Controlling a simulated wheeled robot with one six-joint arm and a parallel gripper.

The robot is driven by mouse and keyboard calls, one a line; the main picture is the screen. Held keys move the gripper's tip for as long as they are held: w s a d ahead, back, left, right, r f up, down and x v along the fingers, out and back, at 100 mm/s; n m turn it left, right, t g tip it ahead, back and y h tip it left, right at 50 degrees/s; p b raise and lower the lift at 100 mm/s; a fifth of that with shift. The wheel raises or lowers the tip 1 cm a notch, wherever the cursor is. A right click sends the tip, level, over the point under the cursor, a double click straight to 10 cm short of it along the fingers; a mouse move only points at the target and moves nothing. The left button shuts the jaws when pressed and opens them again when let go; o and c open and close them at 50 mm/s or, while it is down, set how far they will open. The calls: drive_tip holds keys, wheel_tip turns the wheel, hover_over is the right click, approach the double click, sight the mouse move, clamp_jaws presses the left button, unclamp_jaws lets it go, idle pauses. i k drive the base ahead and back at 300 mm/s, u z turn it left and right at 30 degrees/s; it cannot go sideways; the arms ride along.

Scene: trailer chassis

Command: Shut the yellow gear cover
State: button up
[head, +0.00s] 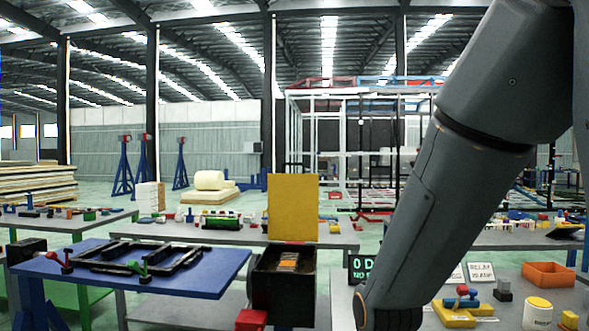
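The yellow gear cover (293,207) stands upright, raised at the back of a dark open box (281,287). Inside the box I see a small orange and metallic part (288,262). My arm comes down from the upper right to the bottom middle, to the right of the box. My gripper is below the frame edge or hidden behind the arm, so I cannot see its fingers. No contact between my arm and the cover shows.
A blue table (210,285) with black frames and clamps lies left of the box. On the right bench are an orange bin (549,275), a yellow-lidded white tub (538,313) and a yellow block assembly (456,315). A red block (250,320) sits at the box's front left.

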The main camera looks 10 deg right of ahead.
sight(293, 199)
drive_tip(key=z, duration=0.5)
drive_tip(key=k, duration=0.15)
drive_tip(key=u, duration=1.6)
drive_tip(key=i, duration=1.1)
drive_tip(key=z, duration=0.35)
